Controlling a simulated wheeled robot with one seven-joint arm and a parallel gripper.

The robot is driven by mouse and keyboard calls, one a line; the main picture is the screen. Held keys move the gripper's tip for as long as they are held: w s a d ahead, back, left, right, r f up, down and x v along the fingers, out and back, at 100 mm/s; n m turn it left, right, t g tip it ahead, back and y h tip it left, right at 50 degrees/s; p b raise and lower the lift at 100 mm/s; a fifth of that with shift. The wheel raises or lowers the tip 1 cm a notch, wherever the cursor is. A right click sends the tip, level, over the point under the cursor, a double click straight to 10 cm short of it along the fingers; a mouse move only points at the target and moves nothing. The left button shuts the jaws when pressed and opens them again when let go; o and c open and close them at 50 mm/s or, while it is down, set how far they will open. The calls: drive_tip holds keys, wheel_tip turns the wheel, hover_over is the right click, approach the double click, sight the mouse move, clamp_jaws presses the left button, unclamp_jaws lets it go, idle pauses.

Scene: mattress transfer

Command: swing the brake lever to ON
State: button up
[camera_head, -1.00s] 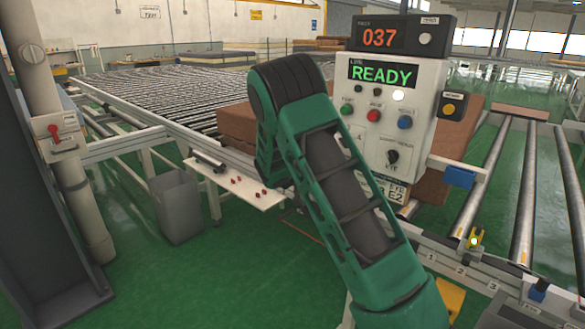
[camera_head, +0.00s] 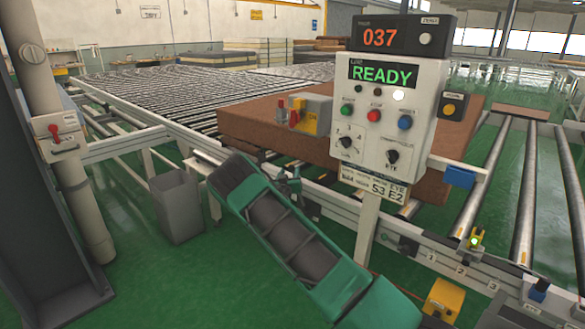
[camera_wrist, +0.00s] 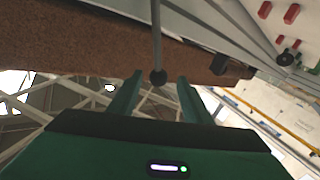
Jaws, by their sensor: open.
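A thin grey rod with a black ball knob (camera_wrist: 158,77), which looks like the brake lever, shows in the wrist view. Its ball lies between the tips of my gripper (camera_wrist: 157,84). The two green fingers are spread, one on each side, with a gap to the ball. I cannot tell the ball's depth relative to the tips. In the head view my arm covers most of this spot beside the conveyor frame, and the lever and its ON mark cannot be made out there.
A brown mattress (camera_head: 245,124) lies on the rollers, with a yellow and grey block (camera_head: 312,117) by its edge. The control panel (camera_head: 412,85) reads READY. A grey bin (camera_head: 178,207) and a red-handled box (camera_head: 57,137) are at left.

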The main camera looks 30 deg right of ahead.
drive_tip(key=x, duration=0.8)
clamp_jaws()
